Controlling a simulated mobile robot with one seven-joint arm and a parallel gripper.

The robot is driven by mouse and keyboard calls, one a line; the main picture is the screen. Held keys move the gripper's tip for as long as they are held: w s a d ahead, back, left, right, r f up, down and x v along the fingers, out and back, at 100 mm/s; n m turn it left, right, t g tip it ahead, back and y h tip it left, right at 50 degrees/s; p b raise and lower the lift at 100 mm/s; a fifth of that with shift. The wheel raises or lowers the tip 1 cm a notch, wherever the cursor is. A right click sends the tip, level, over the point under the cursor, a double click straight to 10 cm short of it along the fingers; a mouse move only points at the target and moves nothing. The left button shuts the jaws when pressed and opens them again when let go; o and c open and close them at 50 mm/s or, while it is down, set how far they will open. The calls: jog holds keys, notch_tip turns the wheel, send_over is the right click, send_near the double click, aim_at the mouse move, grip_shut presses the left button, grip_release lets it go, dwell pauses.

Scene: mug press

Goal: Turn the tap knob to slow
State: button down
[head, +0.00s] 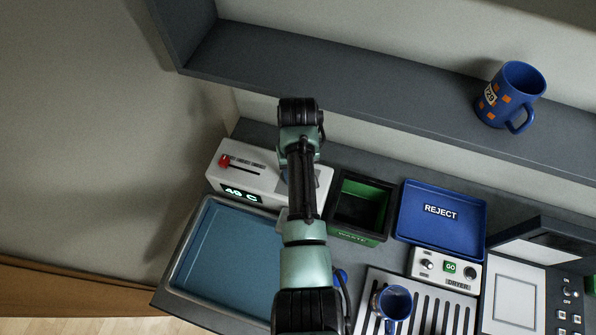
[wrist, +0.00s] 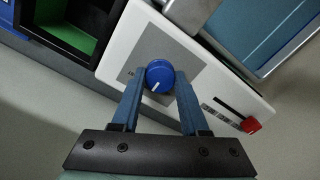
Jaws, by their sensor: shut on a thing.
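The blue round tap knob (wrist: 160,74) sits on a grey panel on the white tap unit. Its white pointer mark points to the lower left in the wrist view. My gripper (wrist: 159,80) is shut on the knob, one blue finger on each side. Lettering beside the knob is mostly hidden or too small to read. In the head view my arm covers the knob and gripper. There the white tap unit (head: 240,172) shows a red slider (head: 225,160) at its left and a lit green temperature display (head: 240,195).
A blue basin (head: 225,250) lies in front of the unit. A waste bin (head: 361,235), blue reject tray (head: 442,212) and dryer (head: 445,270) stand to the right. One blue mug (head: 395,302) is on the slatted rack; another (head: 510,94) stands on the shelf (head: 330,80).

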jog(key=shift+w+r, duration=0.1)
dwell(0.3)
jog(key=shift+c, duration=2.1)
grip_release()
notch_tip(320, 180, up, 13)
jog(key=p, duration=0.1)
